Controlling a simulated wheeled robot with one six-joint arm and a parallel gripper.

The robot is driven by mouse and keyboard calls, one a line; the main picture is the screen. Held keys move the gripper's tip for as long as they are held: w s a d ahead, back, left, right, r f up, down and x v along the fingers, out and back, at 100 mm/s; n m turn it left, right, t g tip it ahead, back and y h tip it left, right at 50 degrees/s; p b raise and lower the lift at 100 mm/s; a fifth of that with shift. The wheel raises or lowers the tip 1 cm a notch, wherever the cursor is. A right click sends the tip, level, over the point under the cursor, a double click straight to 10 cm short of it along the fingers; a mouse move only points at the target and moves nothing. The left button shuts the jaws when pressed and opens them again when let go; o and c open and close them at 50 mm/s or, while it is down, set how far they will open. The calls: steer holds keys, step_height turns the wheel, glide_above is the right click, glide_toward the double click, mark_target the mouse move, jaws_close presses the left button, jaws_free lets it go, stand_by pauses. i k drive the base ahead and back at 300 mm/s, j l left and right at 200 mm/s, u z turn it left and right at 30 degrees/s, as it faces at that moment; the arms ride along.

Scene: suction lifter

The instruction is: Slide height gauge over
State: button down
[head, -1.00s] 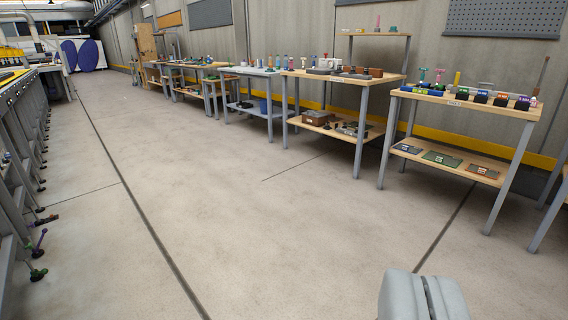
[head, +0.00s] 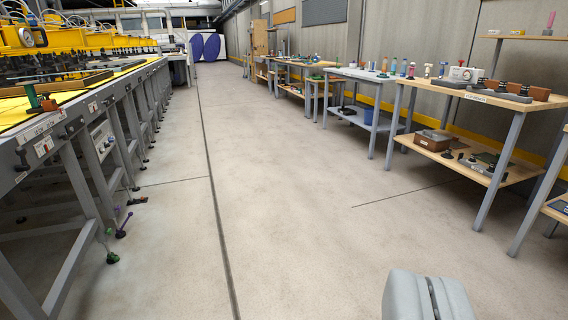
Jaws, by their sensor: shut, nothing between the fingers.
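My gripper (head: 428,294) shows at the bottom right of the head view, its two grey rounded fingers shut together and empty, above the open floor. It touches nothing that I can see. I cannot pick out a height gauge for certain. A small green and red upright device (head: 36,100) stands on the near edge of the machine line at the left. Small instruments, such as a white box with a dial (head: 465,74), stand on the right-hand bench (head: 428,84). Both places are well away from my gripper.
The long machine line (head: 75,115) with yellow top parts runs along the left, its legs and feet reaching into the aisle. Several workbenches line the right wall, including a white-topped table (head: 365,75). The concrete aisle (head: 285,200) between them is clear.

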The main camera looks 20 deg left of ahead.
mark_target(36, 101)
steer(key=i+j+u, duration=0.2)
steer(key=i+u, duration=0.2)
steer(key=i, duration=0.15)
steer(key=i+u, duration=0.4)
steer(key=i, duration=0.15)
steer(key=i+l+u, duration=0.1)
steer(key=i+u, duration=0.75)
steer(key=i, duration=1.4)
steer(key=i+j+u, duration=0.2)
steer(key=i, duration=0.35)
steer(key=j, duration=0.1)
